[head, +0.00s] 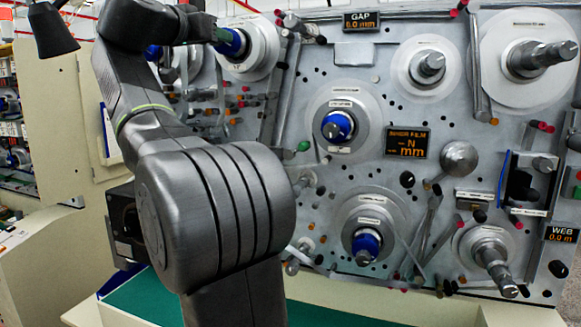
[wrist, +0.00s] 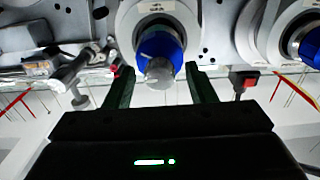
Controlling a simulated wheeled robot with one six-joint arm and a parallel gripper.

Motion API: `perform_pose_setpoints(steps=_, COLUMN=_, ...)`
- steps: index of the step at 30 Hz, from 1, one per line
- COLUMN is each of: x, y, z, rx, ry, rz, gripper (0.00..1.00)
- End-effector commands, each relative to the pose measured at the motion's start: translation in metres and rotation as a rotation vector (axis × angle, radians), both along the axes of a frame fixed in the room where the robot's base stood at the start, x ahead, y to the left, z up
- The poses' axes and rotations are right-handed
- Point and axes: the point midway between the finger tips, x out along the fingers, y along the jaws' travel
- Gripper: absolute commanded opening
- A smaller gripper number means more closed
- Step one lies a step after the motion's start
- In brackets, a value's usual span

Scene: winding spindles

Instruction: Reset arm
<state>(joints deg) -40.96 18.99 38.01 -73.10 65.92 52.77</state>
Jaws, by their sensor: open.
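My arm fills the left of the head view and bends up to the top, where my gripper (head: 222,34) is partly hidden beside the upper-left spindle with a blue collar (head: 236,43). In the wrist view my gripper (wrist: 160,78) is open, its two dark green fingers apart and empty. A spindle with a blue collar (wrist: 161,45) and a grey tip lies between the fingers in the picture. I cannot tell whether the fingertips reach around it or stop short. Neither finger visibly touches it.
The machine panel holds more blue-collared spindles (head: 337,126) (head: 366,245), bare metal spindles (head: 540,58) and many protruding rollers and knobs. A second blue-collared spindle (wrist: 311,45) is at the wrist view's right. A red switch (wrist: 243,79) sits near the right finger. A green surface (head: 140,300) lies below.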

Motion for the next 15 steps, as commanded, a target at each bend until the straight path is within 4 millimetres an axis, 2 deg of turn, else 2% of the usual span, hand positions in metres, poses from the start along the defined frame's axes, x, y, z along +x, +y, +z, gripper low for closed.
perform_pose_setpoints(steps=2, x=-0.0005, y=-0.0006, z=0.0059, rx=-0.087, ry=0.032, rz=-0.001, gripper=0.50)
perform_pose_setpoints(steps=15, x=-0.0002, y=0.0002, z=0.0047, rx=-0.488, ry=0.177, rz=0.000, gripper=0.50)
